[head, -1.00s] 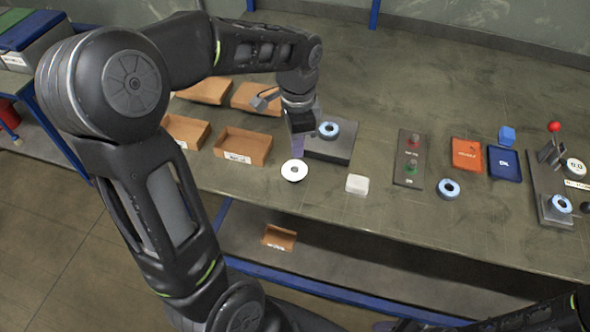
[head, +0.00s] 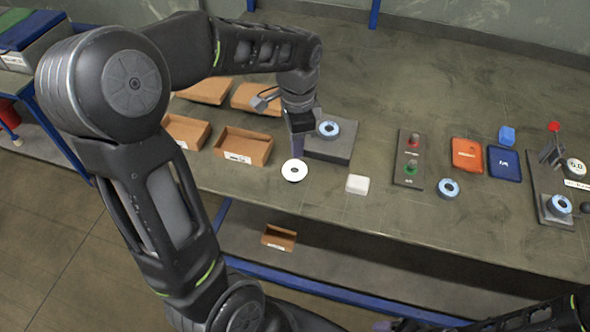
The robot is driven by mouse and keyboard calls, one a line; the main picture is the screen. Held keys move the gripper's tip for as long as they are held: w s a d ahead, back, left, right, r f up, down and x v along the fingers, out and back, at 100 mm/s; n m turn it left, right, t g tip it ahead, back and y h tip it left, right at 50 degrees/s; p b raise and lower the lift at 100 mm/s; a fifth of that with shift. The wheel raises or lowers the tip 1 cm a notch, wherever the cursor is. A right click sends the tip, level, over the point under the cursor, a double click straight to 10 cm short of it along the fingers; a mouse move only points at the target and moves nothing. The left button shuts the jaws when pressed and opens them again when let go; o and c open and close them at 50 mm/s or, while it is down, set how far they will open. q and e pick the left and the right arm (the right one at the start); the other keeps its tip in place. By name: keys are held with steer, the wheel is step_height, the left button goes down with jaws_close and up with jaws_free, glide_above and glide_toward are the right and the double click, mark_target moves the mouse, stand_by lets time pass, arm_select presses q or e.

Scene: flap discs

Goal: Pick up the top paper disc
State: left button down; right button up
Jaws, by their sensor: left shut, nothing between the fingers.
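The white paper discs (head: 294,171) lie on the bench as a round white piece with a dark centre hole. I cannot tell how many are stacked there. My left gripper (head: 299,156) points down just behind the white disc, at its far right edge. Its fingers are together with nothing seen between them. Whether the fingertips touch the disc is too small to tell.
A grey block with a blue-ringed disc (head: 328,129) stands right beside the left gripper. Cardboard trays (head: 243,146) lie to the left. A white block (head: 357,184), a button panel (head: 408,160) and orange (head: 467,155) and blue (head: 504,164) trays are to the right.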

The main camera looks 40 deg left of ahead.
mark_target(294, 170)
arm_select(q)
steer(key=shift+f+b, duration=1.25)
steer(key=shift+f, duration=0.5)
stand_by(0.6)
steer(key=shift+s+d, duration=0.2)
steer(key=shift+s, duration=0.3)
steer(key=shift+s+d, duration=0.2)
steer(key=shift+s, duration=0.3)
stand_by(0.6)
step_height(294, 170, up, 6)
steer(key=p, duration=0.4)
steer(key=shift+p, duration=0.4)
steer(key=c, duration=2.1)
jaws_free()
steer(key=shift+c, duration=0.2)
